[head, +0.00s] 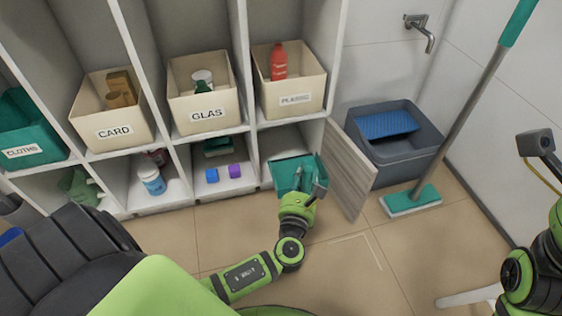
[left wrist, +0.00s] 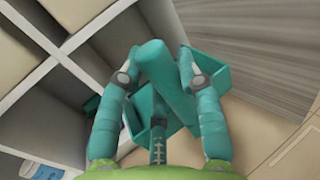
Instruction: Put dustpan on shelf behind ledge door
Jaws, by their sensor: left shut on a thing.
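The teal dustpan (head: 290,170) is at the opening of the lower right compartment (head: 272,143) of the shelf unit. My left gripper (head: 304,186) is shut on its handle. In the left wrist view the dustpan handle (left wrist: 160,75) lies between the two fingers of the left gripper (left wrist: 158,68), with the pan beyond. The wood-grain door (head: 348,168) stands open to the right of that compartment, and it also shows in the left wrist view (left wrist: 245,45). How deep the dustpan is inside is hard to tell.
Bins labelled CARD (head: 112,118) and GLAS (head: 206,98) and another bin (head: 292,88) stand above. Lower compartments hold a blue jar (head: 151,180) and small blue and purple items. A grey tub (head: 400,155) and a teal mop (head: 412,200) are right of the door.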

